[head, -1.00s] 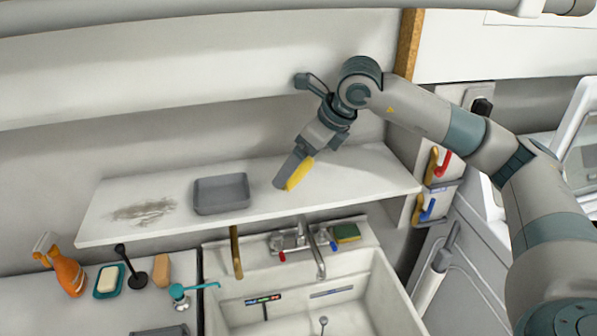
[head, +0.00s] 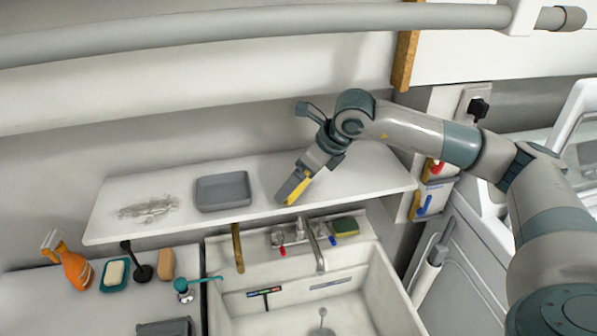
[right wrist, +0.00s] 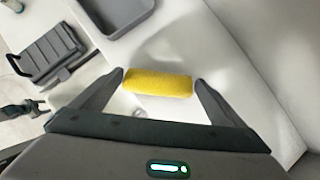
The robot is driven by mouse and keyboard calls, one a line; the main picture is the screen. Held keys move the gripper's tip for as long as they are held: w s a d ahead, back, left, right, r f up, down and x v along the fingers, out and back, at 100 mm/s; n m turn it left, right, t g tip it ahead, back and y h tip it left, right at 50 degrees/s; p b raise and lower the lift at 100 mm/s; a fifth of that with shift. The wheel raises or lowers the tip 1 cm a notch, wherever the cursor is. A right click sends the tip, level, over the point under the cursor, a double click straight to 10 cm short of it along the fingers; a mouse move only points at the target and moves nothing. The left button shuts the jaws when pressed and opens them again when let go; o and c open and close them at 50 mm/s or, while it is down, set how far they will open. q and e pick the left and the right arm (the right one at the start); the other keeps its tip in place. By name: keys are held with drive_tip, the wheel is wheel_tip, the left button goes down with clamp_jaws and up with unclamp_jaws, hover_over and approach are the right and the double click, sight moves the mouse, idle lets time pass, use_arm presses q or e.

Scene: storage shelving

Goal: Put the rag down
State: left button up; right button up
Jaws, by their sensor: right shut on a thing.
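The rag (right wrist: 158,83) is yellow and sits between the two fingers of my right gripper (right wrist: 160,88) in the right wrist view. In the head view the rag (head: 298,189) shows as a yellow strip beside the gripper's fingers (head: 288,192). My right gripper is shut on it, just over the right half of the white shelf (head: 350,186). I cannot tell whether the rag touches the shelf. My left gripper is out of view.
A grey tray (head: 222,191) stands on the shelf left of the gripper. A brown smudge (head: 148,208) marks the shelf's left end. Below are a sink (head: 215,300), a faucet (head: 318,248), a green-yellow sponge (head: 346,227) and an orange spray bottle (head: 76,268). The shelf's right part is clear.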

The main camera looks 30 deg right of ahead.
drive_tip(key=shift+f, duration=0.15)
drive_tip(key=shift+f+b, duration=0.1)
drive_tip(key=shift+b, duration=0.2)
drive_tip(key=o, duration=0.6)
drive_tip(key=shift+o, duration=0.2)
drive_tip(key=shift+r, duration=0.2)
drive_tip(key=b+v, duration=0.3)
drive_tip(key=v, duration=0.9)
